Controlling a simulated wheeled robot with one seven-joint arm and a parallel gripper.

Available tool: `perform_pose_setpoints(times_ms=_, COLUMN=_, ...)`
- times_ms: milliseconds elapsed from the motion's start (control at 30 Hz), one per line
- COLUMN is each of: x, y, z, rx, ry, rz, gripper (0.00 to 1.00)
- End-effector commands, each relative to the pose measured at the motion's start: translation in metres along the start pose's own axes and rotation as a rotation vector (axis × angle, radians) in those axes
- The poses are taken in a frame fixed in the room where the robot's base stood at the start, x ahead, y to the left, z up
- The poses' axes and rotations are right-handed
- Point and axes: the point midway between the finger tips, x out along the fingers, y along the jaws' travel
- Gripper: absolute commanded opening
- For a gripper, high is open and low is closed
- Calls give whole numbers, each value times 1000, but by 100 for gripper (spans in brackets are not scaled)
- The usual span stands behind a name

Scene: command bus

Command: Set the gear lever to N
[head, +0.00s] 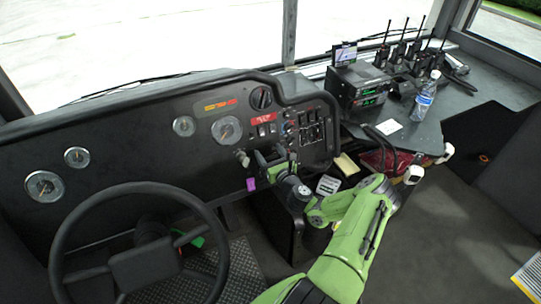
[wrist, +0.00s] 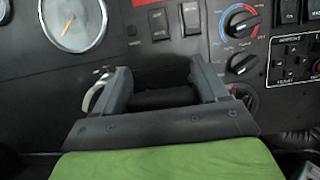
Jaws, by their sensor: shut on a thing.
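My gripper (head: 268,160) is in front of the dashboard, below the red-labelled switches. In the wrist view my gripper (wrist: 164,80) has its two fingers apart with a dark, wide piece (wrist: 162,98) between them. It looks like the handle of the gear lever, and the fingers are shut on it. The lever's shaft and base are hidden by my gripper and arm. I cannot read a gear letter or tell which position the lever is in.
The steering wheel (head: 146,188) stands at the left. A silver ring-like fitting (wrist: 94,92) is just left of my fingers, and heater knobs (wrist: 241,22) are to the right. A purple tag (head: 250,184) hangs below the dash. A bottle (head: 424,100) and radios stand on the right counter.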

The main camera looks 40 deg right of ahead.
Motion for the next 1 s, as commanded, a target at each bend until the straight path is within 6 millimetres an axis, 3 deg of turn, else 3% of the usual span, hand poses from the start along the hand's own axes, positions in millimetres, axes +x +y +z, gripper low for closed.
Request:
perform_pose_setpoints(times_ms=67, x=2, y=0, z=15, rx=-1, ry=-5, rz=-1, gripper=18)
perform_pose_setpoints(times_ms=333, x=2, y=0, z=12, rx=0, ry=-5, rz=-1, gripper=18)
perform_pose_setpoints(times_ms=367, x=2, y=0, z=12, rx=0, ry=-5, rz=-1, gripper=75)
perform_pose_setpoints(times_ms=500, x=2, y=0, z=12, rx=0, ry=-4, rz=-1, gripper=94)
perform_pose_setpoints(times_ms=800, x=-2, y=0, z=11, rx=1, ry=-1, rz=0, gripper=94)
perform_pose_setpoints(times_ms=867, x=-9, y=0, z=10, rx=3, ry=0, rz=0, gripper=94)
perform_pose_setpoints(times_ms=1000, x=-43, y=-1, z=11, rx=9, ry=2, rz=-2, gripper=94)
